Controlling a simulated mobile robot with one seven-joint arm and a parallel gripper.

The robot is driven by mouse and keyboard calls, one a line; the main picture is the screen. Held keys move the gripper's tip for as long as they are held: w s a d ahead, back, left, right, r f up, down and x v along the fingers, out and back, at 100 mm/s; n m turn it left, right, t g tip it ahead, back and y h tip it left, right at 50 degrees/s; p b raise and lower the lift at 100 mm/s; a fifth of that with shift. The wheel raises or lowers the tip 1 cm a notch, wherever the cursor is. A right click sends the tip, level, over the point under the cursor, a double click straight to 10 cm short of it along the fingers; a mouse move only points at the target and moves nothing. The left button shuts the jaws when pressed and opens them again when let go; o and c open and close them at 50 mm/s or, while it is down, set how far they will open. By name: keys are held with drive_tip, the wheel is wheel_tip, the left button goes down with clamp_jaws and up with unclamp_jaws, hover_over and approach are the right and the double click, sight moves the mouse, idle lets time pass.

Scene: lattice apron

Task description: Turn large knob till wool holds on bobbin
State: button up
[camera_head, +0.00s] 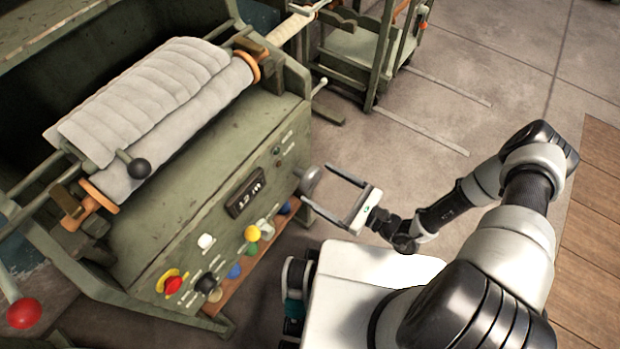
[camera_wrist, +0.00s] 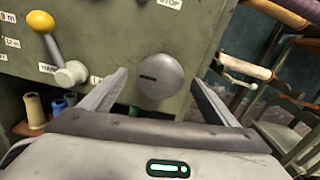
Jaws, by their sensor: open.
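The large round grey knob (camera_head: 309,179) sits at the right end of the machine's sloped front panel. It also shows in the wrist view (camera_wrist: 163,80), with a dark mark on its left side. My gripper (camera_head: 317,185) is open, its fingers one on each side of the knob's outline. A gap between fingers and knob shows in the wrist view; I cannot tell whether the tips reach past its face. Pale grey wool (camera_head: 140,95) lies in thick folds on top of the machine, over a roller with orange end discs (camera_head: 100,196), apparently the bobbin.
A yellow-tipped lever (camera_wrist: 41,22) stands left of the knob. A display (camera_head: 245,199), a red button (camera_head: 173,284) and a black knob (camera_head: 206,283) sit farther left. Coloured spools stand on a shelf below the panel. A green frame (camera_head: 360,50) stands behind; floor is clear at right.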

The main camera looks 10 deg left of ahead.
sight(314, 181)
drive_tip(key=shift+x, duration=2.3)
drive_tip(key=c, duration=1.1)
